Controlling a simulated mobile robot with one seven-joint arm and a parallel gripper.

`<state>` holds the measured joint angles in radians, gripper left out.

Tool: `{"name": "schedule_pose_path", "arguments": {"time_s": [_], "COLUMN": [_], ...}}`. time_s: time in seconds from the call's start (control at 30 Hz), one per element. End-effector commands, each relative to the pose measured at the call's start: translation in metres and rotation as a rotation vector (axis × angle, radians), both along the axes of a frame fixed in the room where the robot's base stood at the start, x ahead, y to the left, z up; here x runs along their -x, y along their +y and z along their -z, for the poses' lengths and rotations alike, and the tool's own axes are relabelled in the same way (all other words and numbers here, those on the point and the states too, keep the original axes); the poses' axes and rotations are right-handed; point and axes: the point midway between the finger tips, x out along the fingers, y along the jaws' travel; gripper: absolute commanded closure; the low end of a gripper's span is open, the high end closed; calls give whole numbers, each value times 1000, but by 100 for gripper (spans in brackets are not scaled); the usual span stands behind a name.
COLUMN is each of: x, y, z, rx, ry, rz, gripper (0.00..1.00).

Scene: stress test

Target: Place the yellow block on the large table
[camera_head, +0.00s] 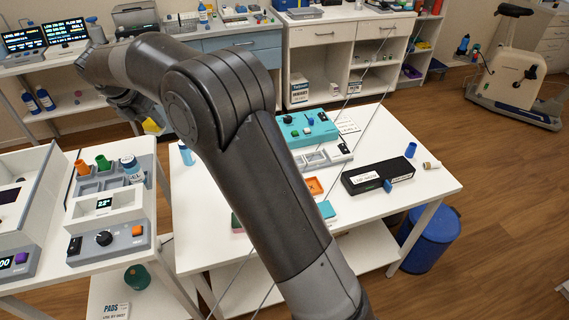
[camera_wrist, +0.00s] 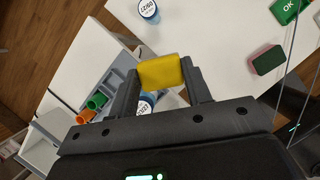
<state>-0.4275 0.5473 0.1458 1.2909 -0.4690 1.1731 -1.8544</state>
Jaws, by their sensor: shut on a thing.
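The yellow block (camera_wrist: 162,72) sits between the two fingers of my gripper (camera_wrist: 160,84) in the wrist view, which is shut on it. In the head view a bit of the yellow block (camera_head: 152,126) shows at the far end of my arm, above the gap between the left table and the large table. The large white table (camera_head: 420,183) stands in the middle of the head view. In the wrist view its white top (camera_wrist: 225,40) lies beyond and to the right of the block. My arm hides part of this table in the head view.
On the large table are a teal device (camera_head: 308,128), a black box (camera_head: 378,176) and an orange piece (camera_head: 314,186). A blue-labelled bottle (camera_head: 186,153) stands near its left edge. The left table holds a grey device (camera_head: 112,205) with coloured cups.

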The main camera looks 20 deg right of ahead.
Motion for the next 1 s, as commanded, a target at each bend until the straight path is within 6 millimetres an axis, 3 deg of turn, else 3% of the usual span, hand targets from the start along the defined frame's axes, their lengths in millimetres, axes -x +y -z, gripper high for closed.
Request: {"name": "schedule_pose_path", "arguments": {"time_s": [0.03,0.2,0.4,0.6,0.77,1.0], "x": [-1,6,23,38,49,48], "y": [-30,-120,-194,-237,-261,-258], "z": [-1,-1,-1,-1,1,52], "rx": [3,1,0,1,1,3], "ry": [-1,-1,0,-1,0,2], "rz": [95,425,713,893,998,987], "gripper": [77,77,77,77,77,77]}}
